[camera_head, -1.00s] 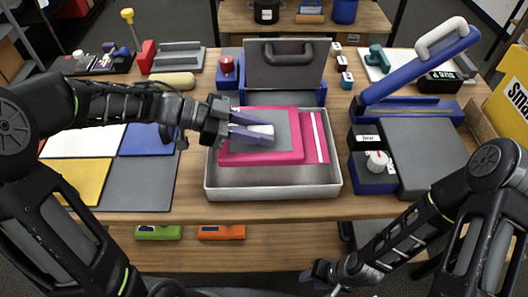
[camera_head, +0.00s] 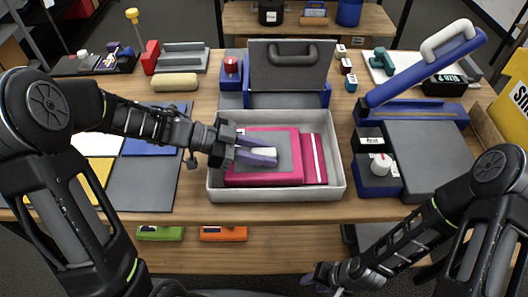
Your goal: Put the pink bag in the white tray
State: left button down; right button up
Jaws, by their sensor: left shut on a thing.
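The pink bag (camera_head: 312,160) is a flat pink piece with a grey panel and a white strip along its right part. It lies inside the white tray (camera_head: 276,193), within the tray's walls. My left gripper (camera_head: 262,157) is over the bag's grey panel, with its fingers shut on a small white piece at the middle of the bag. Whether the bag rests fully on the tray floor is hard to tell. My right gripper (camera_head: 320,275) is low at the front, below the table edge; its fingers are too small and dark to read.
A blue and grey press (camera_head: 288,75) stands behind the tray.

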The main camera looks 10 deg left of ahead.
pick_arm(q)
jog(key=shift+f, duration=0.15)
jog(key=c, duration=1.1)
grip_release()
jog(key=shift+a+r, duration=0.1)
jog(key=shift+r, duration=0.15)
jog(key=v, duration=1.1)
jog(key=shift+s+a+r, duration=0.1)
jog(key=shift+s+a, duration=0.1)
jog(key=shift+a, duration=0.15)
